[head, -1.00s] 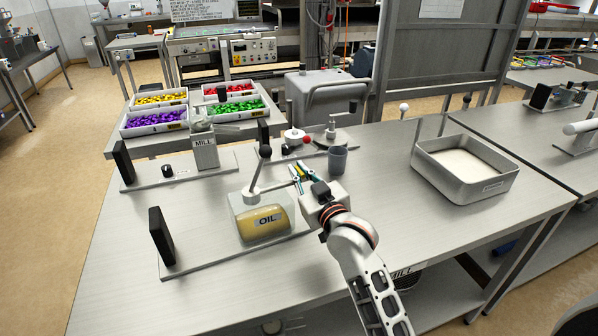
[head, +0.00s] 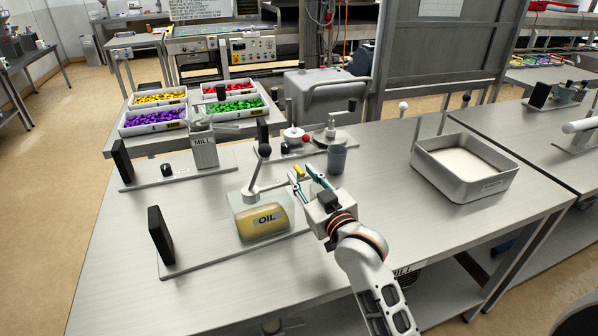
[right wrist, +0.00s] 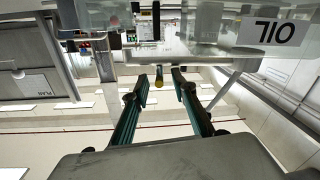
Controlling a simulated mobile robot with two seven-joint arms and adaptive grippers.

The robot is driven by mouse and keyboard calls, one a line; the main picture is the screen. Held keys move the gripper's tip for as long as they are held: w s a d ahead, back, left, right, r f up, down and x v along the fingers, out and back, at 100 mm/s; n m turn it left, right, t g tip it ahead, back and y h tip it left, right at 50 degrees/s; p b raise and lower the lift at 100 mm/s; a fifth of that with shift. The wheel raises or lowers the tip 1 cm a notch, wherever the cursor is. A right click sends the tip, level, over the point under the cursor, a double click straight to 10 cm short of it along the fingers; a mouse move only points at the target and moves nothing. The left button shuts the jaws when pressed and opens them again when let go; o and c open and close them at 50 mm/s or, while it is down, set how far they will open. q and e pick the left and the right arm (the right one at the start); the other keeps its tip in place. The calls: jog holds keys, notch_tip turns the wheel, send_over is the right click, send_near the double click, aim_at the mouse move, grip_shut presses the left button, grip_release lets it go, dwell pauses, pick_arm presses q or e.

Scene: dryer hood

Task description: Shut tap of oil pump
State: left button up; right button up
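The oil pump is a clear box of yellow oil (head: 264,220) labelled OIL, with an upright lever topped by a black ball (head: 265,150). Its label and clear wall also show, upside down, in the right wrist view (right wrist: 275,33). A small yellow piece (head: 298,171), apparently the tap handle, is by the pump's far right; it also shows in the right wrist view (right wrist: 158,82). My right gripper (head: 306,172) is open, its fingers on either side of the yellow piece with visible gaps. Whether the tap is open or shut is unclear. My left gripper is out of view.
A grey cup (head: 337,160) stands just beyond my right gripper. The mill (head: 205,150) and a black upright plate (head: 161,236) are to the left. A metal tray of white material (head: 466,168) is to the right. The table front is clear.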

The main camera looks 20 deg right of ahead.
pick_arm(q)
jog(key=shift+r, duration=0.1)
pick_arm(e)
jog(key=s+d, duration=0.1)
jog(key=s, duration=0.7)
jog(key=shift+s, duration=0.4)
